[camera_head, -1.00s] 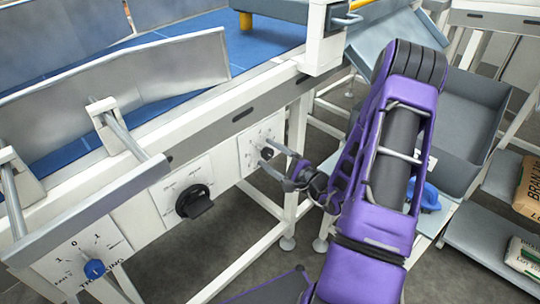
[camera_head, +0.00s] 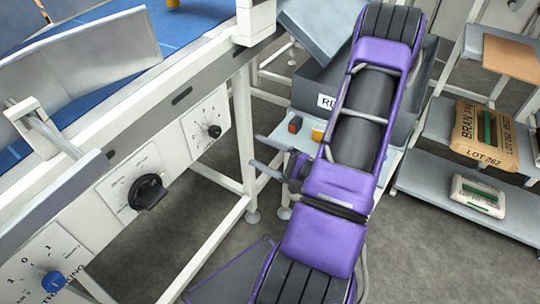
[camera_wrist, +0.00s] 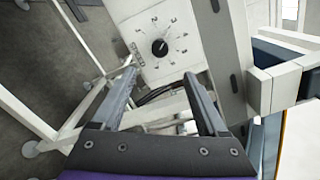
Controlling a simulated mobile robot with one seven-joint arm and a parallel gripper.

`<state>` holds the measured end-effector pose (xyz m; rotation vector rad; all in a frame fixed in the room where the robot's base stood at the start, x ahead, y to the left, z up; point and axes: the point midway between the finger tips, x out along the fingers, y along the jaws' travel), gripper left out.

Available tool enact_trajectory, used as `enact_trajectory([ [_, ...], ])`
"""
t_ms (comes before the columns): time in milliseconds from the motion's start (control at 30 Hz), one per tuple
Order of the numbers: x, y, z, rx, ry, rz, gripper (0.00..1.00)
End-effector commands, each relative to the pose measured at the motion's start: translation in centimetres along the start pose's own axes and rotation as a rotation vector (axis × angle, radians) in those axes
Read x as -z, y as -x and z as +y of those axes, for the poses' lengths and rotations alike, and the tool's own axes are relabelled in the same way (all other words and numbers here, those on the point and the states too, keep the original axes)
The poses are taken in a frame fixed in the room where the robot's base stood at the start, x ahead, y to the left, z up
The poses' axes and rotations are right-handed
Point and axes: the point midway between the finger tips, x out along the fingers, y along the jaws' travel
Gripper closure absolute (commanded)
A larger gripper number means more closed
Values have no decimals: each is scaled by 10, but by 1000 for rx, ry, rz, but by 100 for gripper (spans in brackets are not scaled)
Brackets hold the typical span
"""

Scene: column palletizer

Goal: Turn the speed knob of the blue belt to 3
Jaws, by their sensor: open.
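A small black knob (camera_head: 214,131) sits on a white dial plate (camera_head: 196,123) on the side of the frame of the blue belt (camera_head: 190,30). The wrist view shows this knob (camera_wrist: 159,47) from the front, with numbers and ticks around it; I cannot read its setting surely. My gripper (camera_head: 260,154) is open and empty, to the right of and below the plate in the head view, apart from the knob. In the wrist view its two fingers (camera_wrist: 160,80) spread below the knob, left and right, with nothing between them.
A larger black rotary switch (camera_head: 148,192) and a blue tracking knob (camera_head: 53,281) are on the same frame to the left. A white frame leg (camera_head: 243,130) stands beside my gripper. A grey bin and shelves with sacks (camera_head: 487,135) are at right.

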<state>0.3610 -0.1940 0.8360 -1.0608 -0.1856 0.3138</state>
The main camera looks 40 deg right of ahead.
Motion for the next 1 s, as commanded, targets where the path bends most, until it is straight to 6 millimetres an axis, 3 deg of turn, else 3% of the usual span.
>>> enact_trajectory([
  [100,1,16,0,1,1,1,24],
  [300,0,26,0,0,1,-1,24],
  [833,0,25,0,-3,2,-2,24],
  [1000,-3,16,5,-118,68,-61,24],
])
